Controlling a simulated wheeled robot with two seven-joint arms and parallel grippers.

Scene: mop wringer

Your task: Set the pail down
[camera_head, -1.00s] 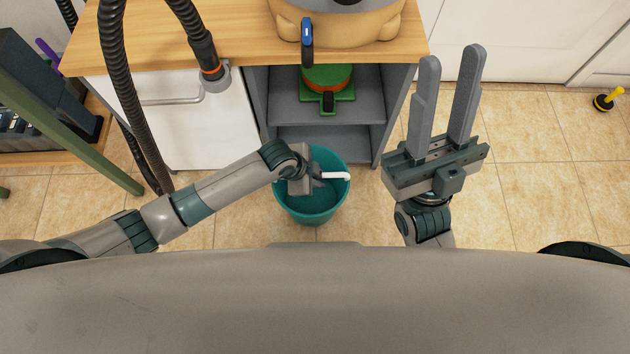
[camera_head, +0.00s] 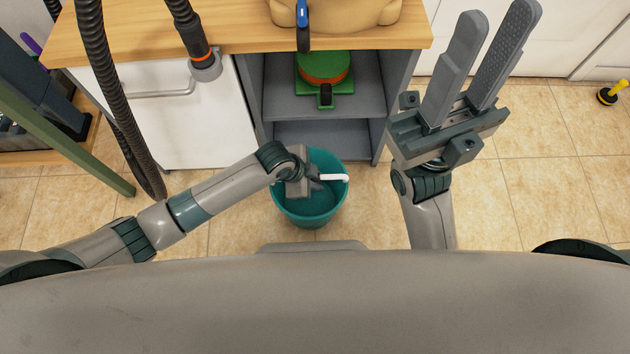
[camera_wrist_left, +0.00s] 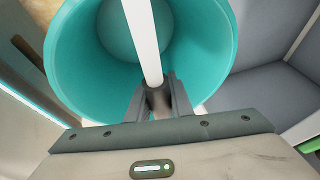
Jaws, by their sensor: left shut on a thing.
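The teal pail (camera_head: 300,207) is in front of the open grey shelf in the head view. I cannot tell whether its base touches the floor. Its white handle (camera_head: 335,178) lies across the pail's mouth. My left gripper (camera_head: 318,178) is over the pail and shut on the handle. In the left wrist view the white handle (camera_wrist_left: 141,28) runs into the left gripper's fingers (camera_wrist_left: 158,98), with the pail's teal interior (camera_wrist_left: 85,50) behind. My right gripper (camera_head: 486,65) is raised at the right, its two long fingers apart and empty.
The grey shelf (camera_head: 325,132) behind the pail holds a green and orange item (camera_head: 324,72). A white cabinet door (camera_head: 185,115) and a hanging dark hose (camera_head: 110,90) are at the left.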

